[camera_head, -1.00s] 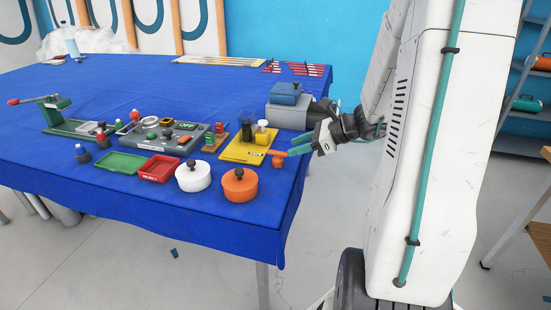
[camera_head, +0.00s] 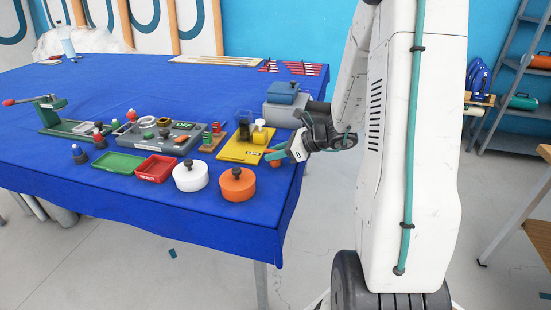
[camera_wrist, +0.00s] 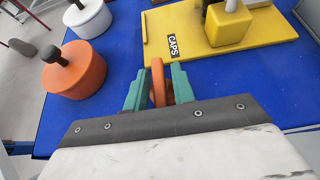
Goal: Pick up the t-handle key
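The t-handle key, an orange piece (camera_wrist: 158,84), stands on the blue table cloth just in front of the yellow CAPS board. In the wrist view it sits between my gripper's two teal fingers (camera_wrist: 159,88), one on each side. The fingers look apart, with narrow gaps beside the orange part. The lower part of the key is hidden by my gripper. In the head view my gripper (camera_head: 275,154) is low at the table's right edge, and only a bit of the key (camera_head: 276,163) shows below it.
The yellow CAPS board (camera_wrist: 180,38) lies just beyond the key, with a yellow block on it. An orange pot (camera_wrist: 75,72) and a white pot (camera_wrist: 90,20) stand to the left. A grey machine with a blue top (camera_head: 284,94) is behind. Bare cloth lies around the key.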

